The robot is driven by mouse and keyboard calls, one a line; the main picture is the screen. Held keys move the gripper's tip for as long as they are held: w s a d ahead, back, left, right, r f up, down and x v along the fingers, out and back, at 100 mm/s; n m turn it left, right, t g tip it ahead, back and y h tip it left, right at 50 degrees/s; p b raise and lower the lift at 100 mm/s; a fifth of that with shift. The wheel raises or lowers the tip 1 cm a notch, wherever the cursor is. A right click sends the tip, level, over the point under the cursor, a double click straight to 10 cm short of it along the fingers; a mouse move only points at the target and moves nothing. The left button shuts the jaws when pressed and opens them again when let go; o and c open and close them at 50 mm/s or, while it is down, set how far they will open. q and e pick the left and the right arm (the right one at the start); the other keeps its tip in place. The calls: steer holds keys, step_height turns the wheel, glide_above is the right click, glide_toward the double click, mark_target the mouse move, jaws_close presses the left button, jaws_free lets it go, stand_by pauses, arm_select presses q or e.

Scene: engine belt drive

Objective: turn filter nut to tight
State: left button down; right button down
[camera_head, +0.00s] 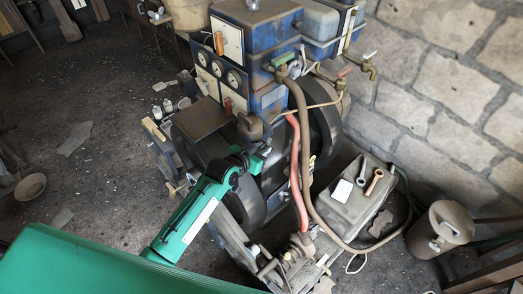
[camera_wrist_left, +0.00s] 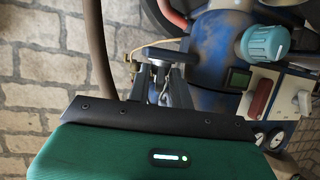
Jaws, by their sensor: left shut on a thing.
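My left gripper (camera_head: 262,150) reaches in from the left to the front of the blue engine (camera_head: 268,72), just below the thin brass pipe. In the left wrist view its two dark fingers (camera_wrist_left: 160,88) are close together. They are shut on a small metallic piece (camera_wrist_left: 159,68), which appears to be the filter nut, beside the blue engine body (camera_wrist_left: 210,60). The fingers cover most of the nut, and how tight it sits cannot be seen. My right gripper is in neither view.
A red hose (camera_head: 294,165) and a brown hose (camera_head: 305,130) hang close to the right of the gripper. A teal knob (camera_wrist_left: 265,43) and a red switch (camera_wrist_left: 262,98) are nearby. A grey box (camera_head: 350,205) with tools stands at the right, near a metal can (camera_head: 440,230).

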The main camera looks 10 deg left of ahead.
arm_select(q)
steer(key=shift+w+a+r+m+g+h+b, duration=0.15)
steer(key=shift+m+g+h+b, duration=0.25)
steer(key=shift+m+h+b, duration=0.5)
steer(key=shift+b, duration=0.6)
steer(key=c, duration=1.5)
jaws_free()
steer(key=shift+c, duration=0.2)
steer(key=shift+s+a, duration=0.2)
steer(key=shift+s, duration=0.05)
steer(key=b+v, duration=0.3)
steer(key=v, duration=1)
steer(key=shift+a+r, duration=0.2)
steer(key=shift+r, duration=0.05)
